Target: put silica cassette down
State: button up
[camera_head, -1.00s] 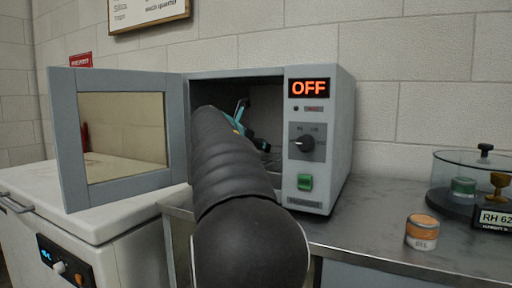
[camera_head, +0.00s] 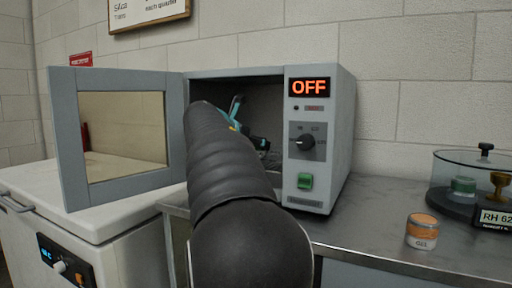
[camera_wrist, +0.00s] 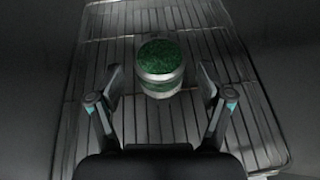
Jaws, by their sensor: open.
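The silica cassette (camera_wrist: 160,68), a short metal cylinder with a green granular top, stands upright on a wire rack (camera_wrist: 140,122) in the wrist view. My gripper (camera_wrist: 160,82) is open, with one finger on each side of the cassette and a visible gap at both sides. In the head view my gripper (camera_head: 250,135) is inside the grey oven (camera_head: 343,130), mostly hidden behind my arm. The cassette inside the oven is hidden in the head view. The oven display (camera_head: 309,87) reads OFF.
The oven door (camera_head: 125,183) stands wide open to the left, above a white chest (camera_head: 130,218). An orange-topped tin (camera_head: 422,232) stands on the metal counter (camera_head: 370,220). A glass-covered desiccator (camera_head: 470,160) holding a green-topped cassette is at the right. The counter between is clear.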

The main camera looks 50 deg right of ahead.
jog(key=v, duration=0.9)
jog(key=shift+a+r, duration=0.15)
jog(key=shift+a, duration=0.25)
jog(key=a+f+m+y, duration=0.1)
jog(key=a+f, duration=0.1)
jog(key=a, duration=0.1)
jog(key=s+a+f+m+t+y, duration=0.1)
jog(key=a+f, duration=0.2)
jog(key=s+a+f+m+t+y, duration=0.1)
jog(key=a+f+m, duration=0.1)
jog(key=a+f, duration=0.1)
jog(key=shift+s, duration=0.15)
jog(key=s+a+f+m+y, duration=0.3)
jog(key=s+a+f+m, duration=0.2)
jog(key=a+f, duration=0.3)
jog(key=s+a+f+m+y, duration=0.3)
jog(key=s+a+f+m, duration=0.2)
jog(key=a+f, duration=0.3)
jog(key=s+a+f+m+t+y, duration=0.1)
jog(key=s+a+f+m+y, duration=0.3)
jog(key=a+f, duration=0.5)
jog(key=s+f+m, duration=0.1)
jog(key=s+m, duration=0.1)
jog(key=shift+s+f, duration=0.2)
jog(key=shift+s, duration=0.15)
